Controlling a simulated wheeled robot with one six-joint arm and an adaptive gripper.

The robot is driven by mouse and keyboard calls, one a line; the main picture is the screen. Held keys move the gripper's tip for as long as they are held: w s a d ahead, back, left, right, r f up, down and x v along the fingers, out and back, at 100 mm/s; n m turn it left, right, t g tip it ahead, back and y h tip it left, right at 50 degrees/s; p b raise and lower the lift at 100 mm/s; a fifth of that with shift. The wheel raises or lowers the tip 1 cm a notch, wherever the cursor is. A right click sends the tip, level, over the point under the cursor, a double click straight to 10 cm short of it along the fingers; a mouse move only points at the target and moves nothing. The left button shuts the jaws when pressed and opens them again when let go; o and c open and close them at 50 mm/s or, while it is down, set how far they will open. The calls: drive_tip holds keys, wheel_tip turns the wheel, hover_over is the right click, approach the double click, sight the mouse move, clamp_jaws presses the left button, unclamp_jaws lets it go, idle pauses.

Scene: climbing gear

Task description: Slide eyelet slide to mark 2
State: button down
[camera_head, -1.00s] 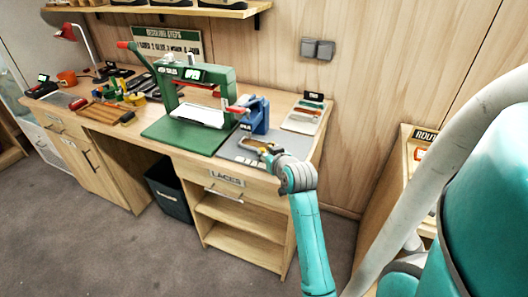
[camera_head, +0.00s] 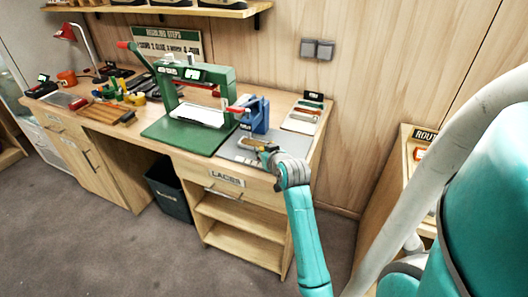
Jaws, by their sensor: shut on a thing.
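My gripper (camera_head: 262,148) is low over the grey plate (camera_head: 236,152) at the right front of the workbench, in front of the blue eyelet press (camera_head: 256,114). It is shut on the eyelet slide, a small part at its fingertips that is mostly hidden by the fingers. A small tan and dark patch shows at the fingertips. Mark 2 cannot be made out at this size.
A green press (camera_head: 205,78) on a green base stands left of the blue press. A tray of small tools (camera_head: 302,117) lies at the bench's right end. Hand tools (camera_head: 107,112) crowd the left. A dark bin (camera_head: 168,189) stands below.

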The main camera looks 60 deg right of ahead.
drive_tip(key=shift+w, duration=1.1)
drive_tip(key=c, duration=1.3)
unclamp_jaws()
drive_tip(key=shift+o, duration=0.2)
drive_tip(key=shift+s+a, duration=0.1)
drive_tip(key=shift+a, duration=0.05)
drive_tip(key=v, duration=1.1)
drive_tip(key=shift+s+a, duration=0.25)
drive_tip(key=shift+s, duration=0.05)
drive_tip(key=shift+r, duration=0.1)
